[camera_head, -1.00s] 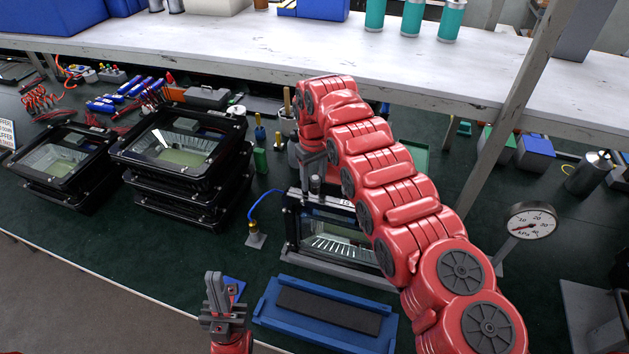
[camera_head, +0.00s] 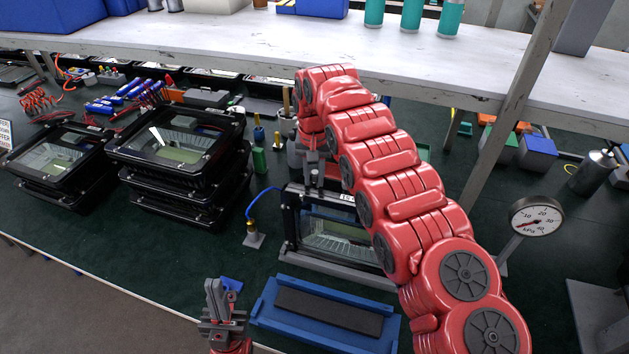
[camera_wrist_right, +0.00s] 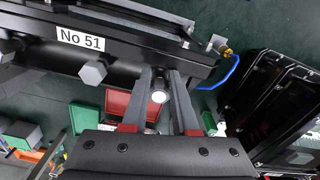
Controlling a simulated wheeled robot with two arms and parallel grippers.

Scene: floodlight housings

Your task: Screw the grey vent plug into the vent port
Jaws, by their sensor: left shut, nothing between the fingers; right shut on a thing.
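A floodlight housing (camera_head: 330,240) with a glass front stands in the fixture at the bench's middle. Its black rim and "No 51" label (camera_wrist_right: 80,39) show in the right wrist view. My right gripper (camera_head: 313,180) reaches over the housing's top left corner and is shut on a small round-ended grey piece, likely the vent plug (camera_wrist_right: 159,96). The piece lies at the housing's edge; the vent port is hidden, so I cannot tell how far it is seated. A grey hexagonal part (camera_wrist_right: 92,73) sits on the rim beside the label. My left gripper (camera_head: 222,290) is shut and empty near the front edge.
A blue tray (camera_head: 325,314) with a dark pad lies in front of the housing. A blue hose with a brass fitting (camera_head: 253,228) stands left of it, a pressure gauge (camera_head: 537,216) right. Stacked housings (camera_head: 180,160) fill the left. The white shelf (camera_head: 440,65) overhangs behind.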

